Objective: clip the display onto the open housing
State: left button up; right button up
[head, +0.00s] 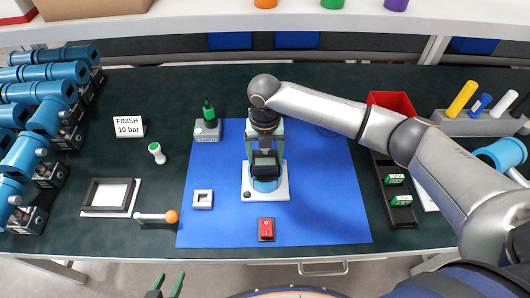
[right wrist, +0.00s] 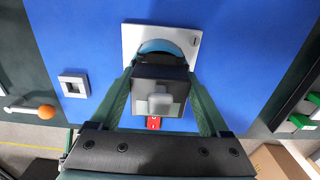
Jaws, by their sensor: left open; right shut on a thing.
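The open housing, a blue round body (head: 266,185), stands on a white square plate (head: 280,194) on the blue mat. Its blue rim also shows in the right wrist view (right wrist: 163,46). My right gripper (head: 265,158) points down over the housing, shut on the dark, boxy display (right wrist: 160,92), which has a lighter grey square part on its face. The display is at the housing's top; I cannot tell if they touch. It hides most of the housing's opening. My left gripper (head: 165,286) is open and empty at the bottom edge, off the table's front.
On the blue mat (head: 335,210) are a red switch (head: 266,229), a small white square block (head: 203,199) and a grey box with a green part (head: 207,130). Several blue transmitters (head: 45,93) line the left. A dark tray (head: 397,190) stands right. My right arm crosses the right side.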

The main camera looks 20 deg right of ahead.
jog(key=shift+p, duration=0.4)
dwell(0.3)
jog(key=o, duration=1.2)
jog(key=shift+r, duration=0.1)
jog(key=shift+r+p, duration=1.15)
jog(key=shift+p, duration=0.1)
jog(key=shift+r+p, duration=0.65)
jog(key=shift+r, duration=1.65)
